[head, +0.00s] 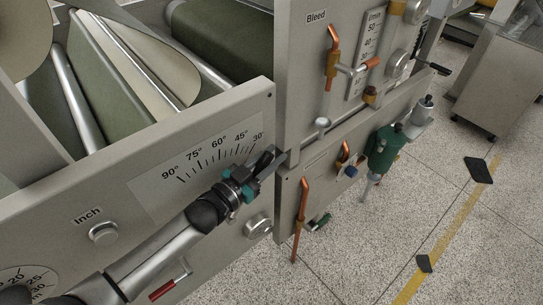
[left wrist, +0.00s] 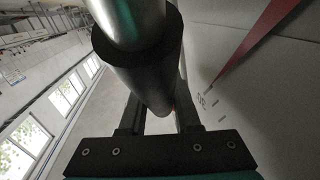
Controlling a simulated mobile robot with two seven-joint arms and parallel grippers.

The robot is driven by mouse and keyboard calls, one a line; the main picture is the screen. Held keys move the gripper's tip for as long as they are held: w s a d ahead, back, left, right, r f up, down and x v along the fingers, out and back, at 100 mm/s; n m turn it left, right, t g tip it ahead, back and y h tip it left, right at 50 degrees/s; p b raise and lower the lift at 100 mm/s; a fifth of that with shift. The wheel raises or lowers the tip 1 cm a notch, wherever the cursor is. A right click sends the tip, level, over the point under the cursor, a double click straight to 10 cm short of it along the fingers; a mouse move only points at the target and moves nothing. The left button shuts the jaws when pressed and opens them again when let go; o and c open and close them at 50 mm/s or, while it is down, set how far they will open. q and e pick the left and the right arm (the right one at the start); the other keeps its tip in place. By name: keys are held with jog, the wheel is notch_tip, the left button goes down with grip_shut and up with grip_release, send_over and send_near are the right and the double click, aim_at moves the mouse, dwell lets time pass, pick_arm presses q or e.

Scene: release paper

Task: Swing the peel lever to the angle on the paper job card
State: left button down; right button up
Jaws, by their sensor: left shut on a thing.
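My left gripper (head: 266,162) is in front of the grey machine panel, at the right end of the angle scale (head: 215,150), close to the 30° mark. The scale runs from 90° at left to 30° at right. In the left wrist view the fingers of my left gripper (left wrist: 158,115) are shut on the dark round grip of the peel lever (left wrist: 145,70), with a bright metal rod beyond it. A red tapered strip (left wrist: 265,40) shows against the panel near the scale marks. My gripper hides most of the lever in the head view. I see no paper job card. My right gripper is out of view.
Right of the scale, a projecting panel (head: 300,70) marked Bleed carries copper-coloured handles and a gauge. A green valve body (head: 383,150) sticks out further right. An Inch button (head: 103,233) is at lower left. The speckled floor at right is mostly clear.

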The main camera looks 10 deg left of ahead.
aim_at(258, 166)
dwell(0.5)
pick_arm(q)
jog(key=shift+s+a+r+t+b, duration=0.2)
jog(key=shift+s+t+b, duration=0.1)
jog(key=shift+s+b, duration=0.1)
jog(key=shift+s+a+r+t+h+b, duration=0.6)
jog(key=shift+s+a+r+t+b, duration=0.2)
jog(key=shift+s+r, duration=0.15)
jog(key=shift+s+a+r, duration=0.15)
jog(key=shift+r, duration=0.25)
jog(key=c, duration=0.6)
grip_release()
jog(key=shift+s+a, duration=0.1)
jog(key=shift+s, duration=0.05)
jog(key=v, duration=0.5)
jog(key=b+v, duration=0.1)
jog(key=v, duration=0.9)
jog(key=shift+f+b, duration=0.25)
jog(key=shift+b, duration=0.15)
